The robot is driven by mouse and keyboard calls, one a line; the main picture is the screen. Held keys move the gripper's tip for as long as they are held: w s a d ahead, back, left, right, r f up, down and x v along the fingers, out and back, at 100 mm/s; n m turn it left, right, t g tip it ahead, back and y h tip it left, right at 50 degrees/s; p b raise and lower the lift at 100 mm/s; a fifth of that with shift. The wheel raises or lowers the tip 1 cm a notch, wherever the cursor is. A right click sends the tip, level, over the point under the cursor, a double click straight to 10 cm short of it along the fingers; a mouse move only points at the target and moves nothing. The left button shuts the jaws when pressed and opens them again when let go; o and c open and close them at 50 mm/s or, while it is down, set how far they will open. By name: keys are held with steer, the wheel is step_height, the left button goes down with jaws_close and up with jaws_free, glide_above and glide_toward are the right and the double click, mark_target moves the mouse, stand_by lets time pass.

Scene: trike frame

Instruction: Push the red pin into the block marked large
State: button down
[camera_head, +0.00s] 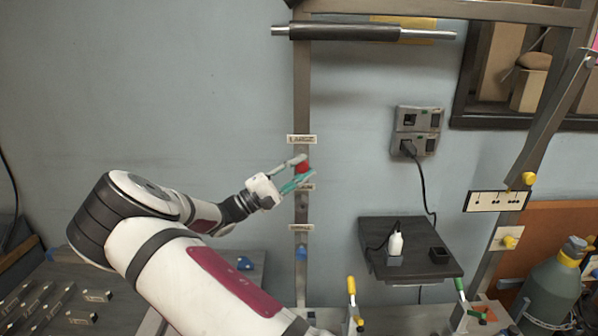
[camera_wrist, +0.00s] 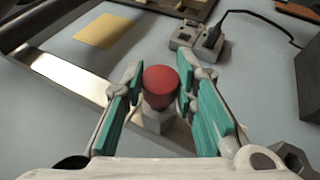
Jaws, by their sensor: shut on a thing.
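The red pin (camera_head: 304,167) shows as a red knob between my fingers, in front of the upright metal post and just below the label marked large (camera_head: 301,140). My gripper (camera_head: 303,169) reaches it from the left and is shut on it. In the wrist view my gripper (camera_wrist: 160,88) has its green-padded fingers on both sides of the round red knob (camera_wrist: 160,80). A pale block (camera_wrist: 157,121) shows just below the knob. I cannot tell how deep the pin sits; its shaft is hidden.
Below on the post are a partly hidden label (camera_head: 306,188), another label (camera_head: 301,228) and a blue pin (camera_head: 301,254). A dark shelf (camera_head: 412,268) with a white bottle (camera_head: 396,243) stands to the right, under a wall socket (camera_head: 417,131) with a hanging cord.

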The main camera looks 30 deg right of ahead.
steer(key=shift+w+d, duration=0.1)
steer(key=shift+w, duration=0.05)
steer(key=c, duration=1.2)
jaws_free()
steer(key=v, duration=1.2)
